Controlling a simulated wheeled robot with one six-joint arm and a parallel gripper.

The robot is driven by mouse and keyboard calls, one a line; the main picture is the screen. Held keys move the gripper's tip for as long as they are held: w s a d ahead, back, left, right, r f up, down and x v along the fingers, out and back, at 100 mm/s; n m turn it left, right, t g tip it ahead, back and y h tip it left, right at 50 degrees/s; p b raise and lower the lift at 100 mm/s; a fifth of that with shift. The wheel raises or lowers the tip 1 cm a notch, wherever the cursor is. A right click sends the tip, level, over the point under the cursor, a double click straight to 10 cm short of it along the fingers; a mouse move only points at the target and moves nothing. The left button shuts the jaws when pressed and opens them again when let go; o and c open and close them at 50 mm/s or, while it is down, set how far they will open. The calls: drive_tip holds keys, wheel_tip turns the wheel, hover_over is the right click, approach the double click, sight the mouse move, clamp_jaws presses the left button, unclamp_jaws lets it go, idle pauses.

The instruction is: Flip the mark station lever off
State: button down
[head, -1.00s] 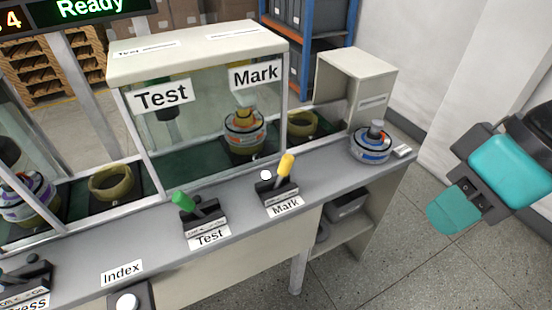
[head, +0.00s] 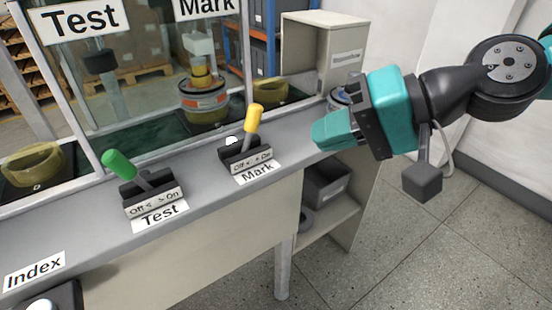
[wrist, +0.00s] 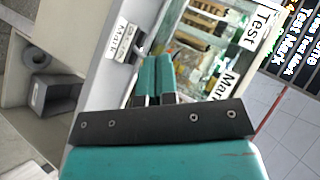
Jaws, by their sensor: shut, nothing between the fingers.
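The mark station lever has a yellow handle (head: 254,118) on a dark base (head: 245,156) marked Off to On, above a "Mark" label (head: 257,172). The handle leans right, toward the On side. My gripper (head: 318,134) is shut and empty, to the right of the lever and apart from it, over the right part of the counter. In the wrist view, my closed teal fingers (wrist: 155,62) point toward the station windows. The "Mark" label (wrist: 119,42) lies left of them there; the yellow handle cannot be made out.
The green test lever (head: 119,163) stands left of the mark lever on the grey counter (head: 201,190). Glass station windows rise behind. A beige cabinet (head: 325,50) stands at the back right.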

sight(250, 133)
drive_tip(key=w+d+f+m+t+y+b, duration=0.3)
drive_tip(key=w+d+f+m+t+b, duration=0.2)
drive_tip(key=w+f+m+t+b, duration=0.4)
drive_tip(key=w+f+m+b, duration=0.1)
drive_tip(key=w+m+b, duration=0.1)
drive_tip(key=b, duration=0.3)
drive_tip(key=shift+w+f+m, duration=0.2)
drive_tip(key=shift+w+m, duration=0.2)
drive_tip(key=shift+m, duration=0.3)
drive_tip(key=p+x, duration=0.2)
drive_tip(key=x, duration=0.8)
drive_tip(key=shift+a+r+p, duration=0.15)
drive_tip(key=shift+r+p, duration=0.05)
drive_tip(key=shift+p, duration=0.1)
drive_tip(key=shift+s+a+r, duration=0.1)
drive_tip(key=shift+a+r, duration=0.1)
drive_tip(key=shift+a, duration=0.4)
drive_tip(key=shift+s+a+r, duration=0.1)
drive_tip(key=shift+a+r, duration=0.1)
drive_tip(key=shift+a, duration=0.4)
drive_tip(key=shift+a+r+p, duration=0.1)
drive_tip(key=shift+a+p, duration=0.2)
drive_tip(key=shift+a, duration=0.3)
